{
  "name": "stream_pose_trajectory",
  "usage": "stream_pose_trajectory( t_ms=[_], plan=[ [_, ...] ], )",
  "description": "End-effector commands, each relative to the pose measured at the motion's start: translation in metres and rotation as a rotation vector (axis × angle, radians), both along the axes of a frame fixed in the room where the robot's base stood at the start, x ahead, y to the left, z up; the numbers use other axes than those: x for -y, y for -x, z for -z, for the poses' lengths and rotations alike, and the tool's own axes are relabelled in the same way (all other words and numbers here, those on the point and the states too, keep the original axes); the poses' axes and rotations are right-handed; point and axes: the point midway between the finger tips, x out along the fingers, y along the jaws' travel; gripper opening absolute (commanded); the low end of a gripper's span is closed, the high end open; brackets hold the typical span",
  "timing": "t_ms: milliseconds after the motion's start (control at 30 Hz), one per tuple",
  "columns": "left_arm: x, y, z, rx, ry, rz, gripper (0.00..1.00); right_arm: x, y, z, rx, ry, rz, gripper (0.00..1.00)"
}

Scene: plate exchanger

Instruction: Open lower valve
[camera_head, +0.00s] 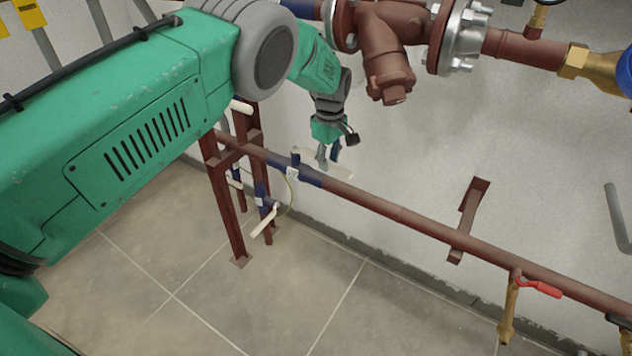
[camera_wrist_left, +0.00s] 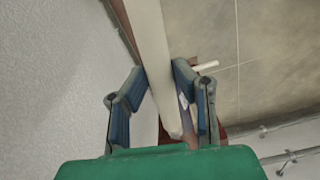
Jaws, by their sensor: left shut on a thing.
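My left gripper (camera_head: 328,153) reaches down from the green arm to a valve on the low red-brown pipe. In the left wrist view the long cream handle (camera_wrist_left: 158,65) runs between the two blue-padded fingers of the gripper (camera_wrist_left: 152,92). The blue valve body (camera_head: 293,172) sits on the pipe, lying along it, just left of the gripper. My right gripper is not in view.
Another cream lever (camera_head: 264,222) hangs lower, by the red-brown support frame (camera_head: 228,190). A large strainer (camera_head: 385,60) and flanged pipe stand above my gripper. A tap with a red lever (camera_head: 540,288) is at the right. The tiled floor (camera_head: 290,300) is clear.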

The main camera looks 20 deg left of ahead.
Motion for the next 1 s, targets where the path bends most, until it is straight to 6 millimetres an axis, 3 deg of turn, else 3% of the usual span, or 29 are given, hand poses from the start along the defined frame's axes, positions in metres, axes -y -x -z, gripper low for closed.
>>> stream_pose_trajectory(
  t_ms=[33,300,900,933,967,1000],
  plan=[
    [0.001,-0.004,0.007,0.000,0.000,-0.028,0.00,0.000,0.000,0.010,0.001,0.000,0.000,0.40],
    [0.004,-0.018,0.004,-0.001,0.000,-0.135,0.00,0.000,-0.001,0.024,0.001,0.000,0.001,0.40],
    [0.003,-0.023,0.000,0.006,0.001,-0.169,0.00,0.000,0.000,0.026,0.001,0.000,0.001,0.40],
    [0.003,-0.023,0.000,0.006,0.000,-0.169,0.33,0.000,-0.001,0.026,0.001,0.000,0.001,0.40],
    [0.003,-0.024,0.000,0.006,0.000,-0.169,0.42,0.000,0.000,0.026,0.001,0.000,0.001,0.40],
    [0.003,-0.023,-0.001,0.005,0.000,-0.169,0.42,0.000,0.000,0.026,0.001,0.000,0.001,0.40]
  ],
)
